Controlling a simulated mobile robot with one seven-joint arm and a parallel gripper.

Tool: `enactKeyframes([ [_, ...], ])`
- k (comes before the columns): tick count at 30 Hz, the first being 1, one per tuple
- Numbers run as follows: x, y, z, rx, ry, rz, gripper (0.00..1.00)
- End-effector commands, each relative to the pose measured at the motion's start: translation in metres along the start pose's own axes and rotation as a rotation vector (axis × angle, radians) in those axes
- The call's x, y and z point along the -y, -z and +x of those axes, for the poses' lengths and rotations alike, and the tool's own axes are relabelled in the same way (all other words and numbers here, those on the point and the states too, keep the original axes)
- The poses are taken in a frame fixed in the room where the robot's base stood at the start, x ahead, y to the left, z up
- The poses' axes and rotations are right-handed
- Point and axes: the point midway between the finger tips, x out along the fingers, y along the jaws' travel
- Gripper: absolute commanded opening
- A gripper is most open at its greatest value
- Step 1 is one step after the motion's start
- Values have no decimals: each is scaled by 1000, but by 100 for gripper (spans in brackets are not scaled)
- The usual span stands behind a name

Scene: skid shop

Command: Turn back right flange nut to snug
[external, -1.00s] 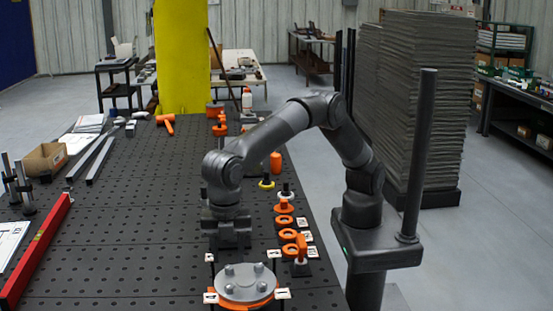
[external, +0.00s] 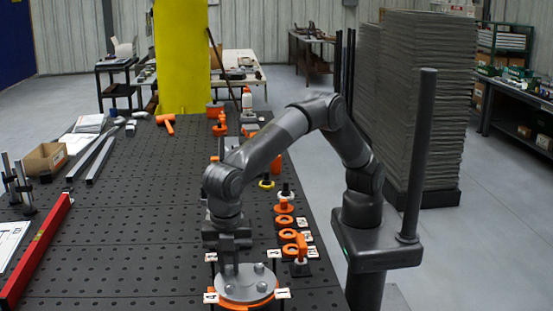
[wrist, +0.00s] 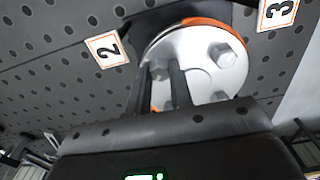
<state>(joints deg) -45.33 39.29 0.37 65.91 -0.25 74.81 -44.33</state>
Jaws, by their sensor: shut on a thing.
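A round grey flange (external: 246,284) with an orange rim stands at the front of the dark perforated table. Hex nuts sit around its top face; one is the front-right nut (external: 264,286), another the rear-right nut (external: 259,268). My gripper (external: 230,270) points straight down at the rear-left nut as seen in the external view. In the wrist view its two dark fingers (wrist: 161,74) are closed around this nut, which is mostly hidden between them. Another nut (wrist: 222,54) stands clear of the fingers on the flange there.
Number cards surround the flange, including card 2 (wrist: 107,47) and card 3 (wrist: 277,11) in the wrist view. Orange rings (external: 288,236) and small fixtures stand just behind to the right. A red bar (external: 38,248) lies at the left. The middle of the table is clear.

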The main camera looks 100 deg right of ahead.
Motion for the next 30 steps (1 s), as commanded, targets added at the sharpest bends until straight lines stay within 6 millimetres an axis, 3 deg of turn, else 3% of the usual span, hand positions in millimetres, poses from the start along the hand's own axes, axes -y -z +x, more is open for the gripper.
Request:
enactKeyframes([
  [14, 0, 0, 0, -1, 0, 64, 0],
  [30, 0, 0, -1, -1, 0, 508, 0],
])
